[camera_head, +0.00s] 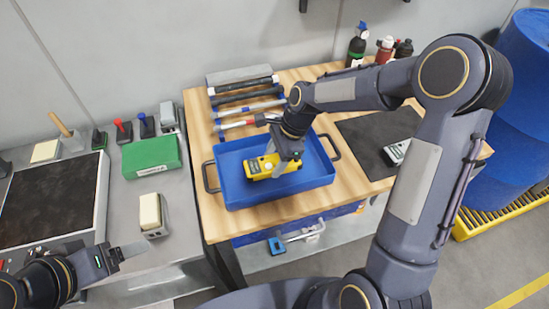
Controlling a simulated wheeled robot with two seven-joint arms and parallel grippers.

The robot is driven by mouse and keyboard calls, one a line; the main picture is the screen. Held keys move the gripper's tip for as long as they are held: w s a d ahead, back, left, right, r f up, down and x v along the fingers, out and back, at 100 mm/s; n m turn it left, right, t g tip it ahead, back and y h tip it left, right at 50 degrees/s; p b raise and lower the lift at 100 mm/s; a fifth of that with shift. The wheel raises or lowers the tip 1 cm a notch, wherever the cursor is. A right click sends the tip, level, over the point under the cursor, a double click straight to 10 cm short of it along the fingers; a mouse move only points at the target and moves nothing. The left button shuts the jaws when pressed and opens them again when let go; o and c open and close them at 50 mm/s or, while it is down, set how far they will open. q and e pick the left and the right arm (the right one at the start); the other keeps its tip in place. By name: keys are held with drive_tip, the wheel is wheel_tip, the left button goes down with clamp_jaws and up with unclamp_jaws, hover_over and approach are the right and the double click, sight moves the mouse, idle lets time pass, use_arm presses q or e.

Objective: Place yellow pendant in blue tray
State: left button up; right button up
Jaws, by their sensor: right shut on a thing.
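The yellow pendant (262,169) is in the blue tray (241,196), left of the tray's middle. It seems to lie on or just above the tray floor; I cannot tell which. My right gripper (284,166) reaches down into the tray from the right and is shut on the pendant, covering its right part. The tray stands on the wooden bench top and has a dark handle at each side. My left gripper (115,257) is at the lower left, empty, over the grey table's front; its finger opening is too unclear to judge.
Hammers and a rack (243,92) lie behind the tray. A dark mat (367,137) with a grey device (397,151) is to the right. A green box (151,157) and a cream-topped block (151,211) sit on the grey table. Bottles (357,46) stand at the back. Blue barrels (516,110) stand at far right.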

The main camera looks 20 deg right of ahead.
drive_tip(key=o, duration=1.1)
drive_tip(key=shift+o, duration=0.2)
drive_tip(key=v, duration=1.2)
drive_tip(key=s+d+r+n+t, duration=0.1)
drive_tip(key=s+r+n, duration=0.15)
drive_tip(key=s, duration=0.25)
drive_tip(key=s+d+r+n+t, duration=0.2)
drive_tip(key=s+n, duration=0.2)
drive_tip(key=s, duration=0.1)
drive_tip(key=s+f+n+t, duration=0.2)
drive_tip(key=s+f+n, duration=0.1)
drive_tip(key=s+n, duration=0.6)
drive_tip(key=s, duration=0.3)
drive_tip(key=shift+s+a+t+h, duration=0.25)
drive_tip(key=shift+t+h, duration=0.15)
drive_tip(key=shift+n, duration=0.25)
